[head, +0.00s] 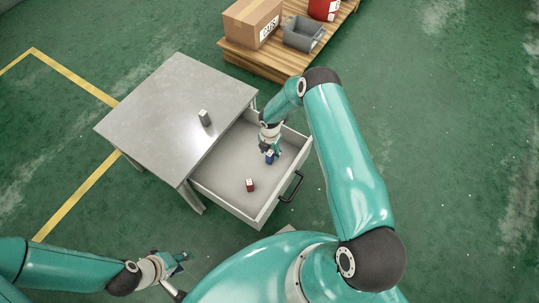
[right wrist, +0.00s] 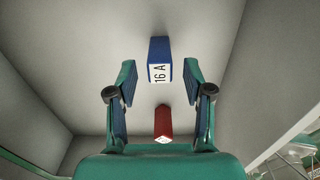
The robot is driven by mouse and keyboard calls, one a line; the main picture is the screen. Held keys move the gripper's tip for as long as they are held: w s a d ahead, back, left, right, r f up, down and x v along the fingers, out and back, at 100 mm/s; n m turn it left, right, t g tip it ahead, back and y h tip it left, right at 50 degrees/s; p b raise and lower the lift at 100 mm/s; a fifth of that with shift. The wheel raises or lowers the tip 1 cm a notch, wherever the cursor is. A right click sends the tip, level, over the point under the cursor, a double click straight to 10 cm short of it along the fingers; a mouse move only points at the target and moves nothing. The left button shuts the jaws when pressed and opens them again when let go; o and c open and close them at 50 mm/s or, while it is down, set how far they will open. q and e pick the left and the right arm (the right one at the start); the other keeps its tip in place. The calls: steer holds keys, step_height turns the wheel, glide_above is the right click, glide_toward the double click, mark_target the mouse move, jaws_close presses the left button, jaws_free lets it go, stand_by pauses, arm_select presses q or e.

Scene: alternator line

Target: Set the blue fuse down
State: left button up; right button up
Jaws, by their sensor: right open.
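The blue fuse (right wrist: 159,58) is a small block with a white label reading "16 A". In the right wrist view it lies between the tips of my right gripper (right wrist: 160,82), with a gap on each side. In the head view my right gripper (head: 269,149) is down inside the open drawer (head: 220,172), and the blue fuse (head: 269,158) shows just below its fingers. My right gripper is open. My left gripper (head: 181,258) is at the lower left, away from the table, with its fingers apart and nothing visible between them.
A red fuse (head: 250,185) stands in the drawer nearer its front, also seen in the right wrist view (right wrist: 163,122). A dark grey block (head: 204,118) stands on the grey table (head: 165,105). A pallet (head: 270,62) with a cardboard box (head: 252,22) is behind.

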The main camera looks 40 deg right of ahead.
mark_target(269, 155)
step_height(269, 155, up, 8)
steer(key=shift+f+p, duration=0.25)
steer(key=shift+p, duration=0.35)
steer(key=shift+s+a+r, duration=0.1)
steer(key=shift+a+r, duration=0.1)
steer(key=shift+a, duration=0.1)
steer(key=s+a+r+m+y, duration=0.1)
steer(key=s+a+m+y, duration=0.1)
steer(key=s+a+m, duration=0.4)
steer(key=s+a+r+m+y, duration=0.15)
steer(key=s+a+m, duration=0.25)
steer(key=a+m, duration=0.4)
steer(key=s+a+r+m, duration=0.1)
steer(key=s+m, duration=0.2)
steer(key=s+a+r+m, duration=0.1)
steer(key=s+a+m, duration=0.1)
steer(key=s+m, duration=0.1)
steer(key=s+a+r+m, duration=0.1)
steer(key=s+a+m, duration=0.1)
steer(key=s+m, duration=0.1)
steer(key=shift+s+r+m+t+y, duration=0.1)
steer(key=shift+s+m+t+y, duration=0.25)
steer(key=shift+m, duration=0.45)
steer(key=shift+d, duration=0.1)
